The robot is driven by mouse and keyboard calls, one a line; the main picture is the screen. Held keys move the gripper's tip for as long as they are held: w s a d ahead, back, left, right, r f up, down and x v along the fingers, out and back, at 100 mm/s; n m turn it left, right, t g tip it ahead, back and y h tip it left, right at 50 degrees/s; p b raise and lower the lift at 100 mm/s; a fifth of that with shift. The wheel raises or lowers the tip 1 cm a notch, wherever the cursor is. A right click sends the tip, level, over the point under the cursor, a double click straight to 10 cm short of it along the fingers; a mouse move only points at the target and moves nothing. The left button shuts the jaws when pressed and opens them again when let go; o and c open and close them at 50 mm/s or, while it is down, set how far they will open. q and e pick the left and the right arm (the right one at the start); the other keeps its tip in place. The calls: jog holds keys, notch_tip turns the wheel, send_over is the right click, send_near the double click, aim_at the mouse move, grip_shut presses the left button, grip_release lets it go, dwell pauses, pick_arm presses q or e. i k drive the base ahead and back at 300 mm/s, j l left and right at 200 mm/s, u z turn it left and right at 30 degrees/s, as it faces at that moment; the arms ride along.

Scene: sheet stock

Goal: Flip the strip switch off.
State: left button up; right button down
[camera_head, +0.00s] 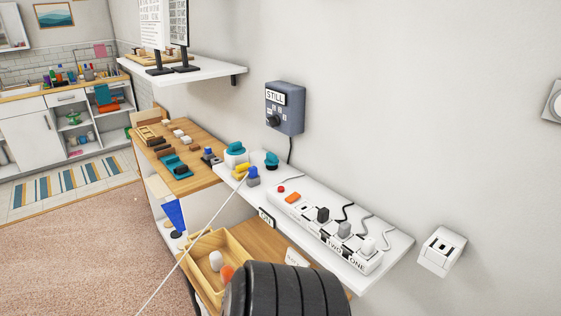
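A long white power strip (325,230) lies on a white wall shelf (398,248) right of centre. At its far left end are a small red round part (281,189) and an orange rocker switch (292,197). I cannot tell which way the rocker is tilted. Several plugs, one dark (322,214) and others grey or white, sit in the strip, with cords running toward the wall. Labels on its front side read "TWO" and "ONE". Neither of my grippers shows in the head view.
A black ribbed cylinder (287,290) fills the bottom centre, in front of the shelf. A grey box (285,108) marked "STILL" hangs on the wall. Teal-topped items stand left of the strip. A wooden tray (203,258) sits lower left. A white socket (441,250) is at right.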

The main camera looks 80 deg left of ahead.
aim_at(296, 195)
jog(key=u, duration=2.4)
jog(key=j+z, duration=0.15)
jog(key=j, duration=0.25)
